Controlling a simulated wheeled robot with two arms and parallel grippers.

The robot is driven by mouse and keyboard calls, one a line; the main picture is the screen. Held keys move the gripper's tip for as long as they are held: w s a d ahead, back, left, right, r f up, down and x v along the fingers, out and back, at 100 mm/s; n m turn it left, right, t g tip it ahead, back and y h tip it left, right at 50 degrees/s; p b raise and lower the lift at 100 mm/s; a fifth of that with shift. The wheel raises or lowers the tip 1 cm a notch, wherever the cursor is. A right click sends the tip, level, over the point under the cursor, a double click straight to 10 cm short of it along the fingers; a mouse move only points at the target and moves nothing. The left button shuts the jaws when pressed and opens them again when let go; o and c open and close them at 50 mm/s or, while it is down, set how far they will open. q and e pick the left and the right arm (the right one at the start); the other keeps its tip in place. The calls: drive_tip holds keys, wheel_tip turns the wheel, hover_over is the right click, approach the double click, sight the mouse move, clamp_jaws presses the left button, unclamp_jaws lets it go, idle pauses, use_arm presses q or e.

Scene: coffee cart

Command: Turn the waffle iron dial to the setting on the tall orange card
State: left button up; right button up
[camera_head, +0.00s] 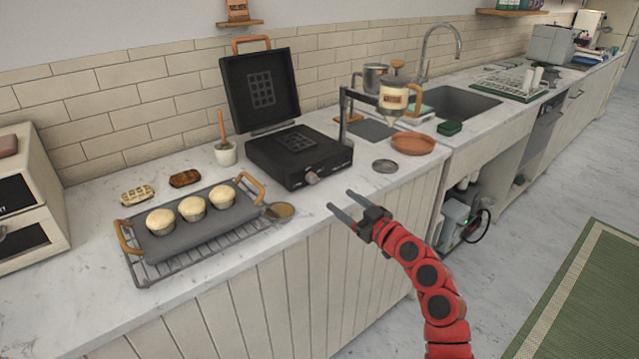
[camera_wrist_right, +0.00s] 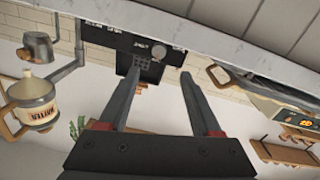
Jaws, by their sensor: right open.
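The black waffle iron (camera_head: 300,158) stands on the counter with its lid (camera_head: 260,85) raised. Its round grey dial (camera_head: 312,177) is on the front face; the dial also shows in the right wrist view (camera_wrist_right: 172,56), beside small white lettering too blurred to read fully. My right gripper (camera_head: 340,200) is open and empty, in front of the counter edge, below and to the right of the dial and apart from it. A small orange-brown card (camera_head: 237,10) stands on the wall shelf, cut by the picture's top; its marking is unreadable. My left gripper is out of view.
The air before the dial looks clear.

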sight(315, 181)
drive_tip(key=x, duration=1)
drive_tip(key=shift+w+a, duration=0.15)
drive_tip(key=shift+w, duration=0.15)
drive_tip(key=shift+c, duration=0.2)
clamp_jaws()
